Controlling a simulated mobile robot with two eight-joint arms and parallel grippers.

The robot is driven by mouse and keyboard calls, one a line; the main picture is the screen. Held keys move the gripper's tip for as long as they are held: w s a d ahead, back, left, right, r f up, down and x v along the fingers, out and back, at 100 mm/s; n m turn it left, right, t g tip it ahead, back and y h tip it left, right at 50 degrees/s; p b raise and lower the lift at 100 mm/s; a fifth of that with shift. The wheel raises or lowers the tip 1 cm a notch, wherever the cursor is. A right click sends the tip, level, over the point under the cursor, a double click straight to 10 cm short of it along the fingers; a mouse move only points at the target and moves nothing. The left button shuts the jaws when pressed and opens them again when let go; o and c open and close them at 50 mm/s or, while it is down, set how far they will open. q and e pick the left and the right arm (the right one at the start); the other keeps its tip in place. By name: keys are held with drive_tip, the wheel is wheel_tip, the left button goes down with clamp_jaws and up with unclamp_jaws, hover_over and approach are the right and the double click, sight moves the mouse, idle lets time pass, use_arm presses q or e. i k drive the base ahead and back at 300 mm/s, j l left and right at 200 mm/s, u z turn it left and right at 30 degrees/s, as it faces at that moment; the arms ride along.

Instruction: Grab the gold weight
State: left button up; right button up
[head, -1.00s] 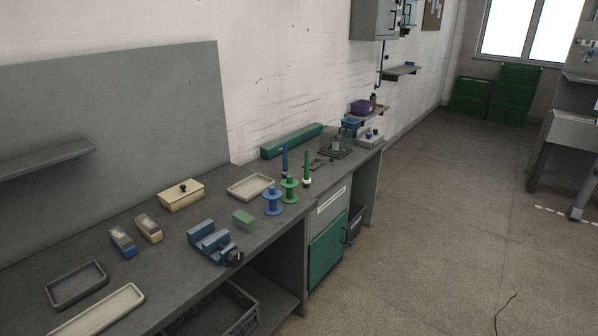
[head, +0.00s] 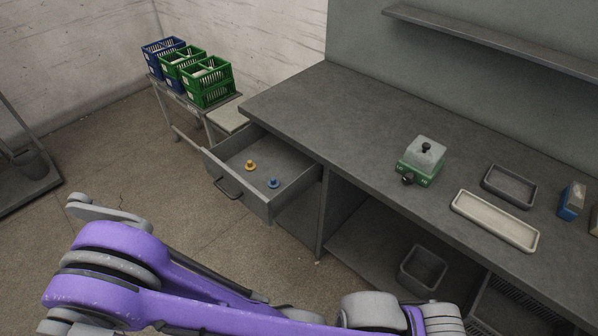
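The gold weight (head: 250,165) is a small knobbed piece standing in the open drawer (head: 290,191) under the left end of the workbench. A similar blue weight (head: 273,183) stands close to it, to the right and nearer the drawer front. Nothing covers either weight. My purple arm crosses the bottom of the head view, in front of and below the drawer. No gripper fingertips can be made out on it, and my other gripper is out of the picture.
The drawer front has a dark handle (head: 228,188). On the bench (head: 335,120) stand a green-based device with a clear cover (head: 421,160), a dark tray (head: 510,186) and a cream tray (head: 495,220). Green and blue crates (head: 208,82) stand on a side table beyond the drawer.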

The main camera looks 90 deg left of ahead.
sight(249, 166)
drive_tip(key=u, duration=3.8)
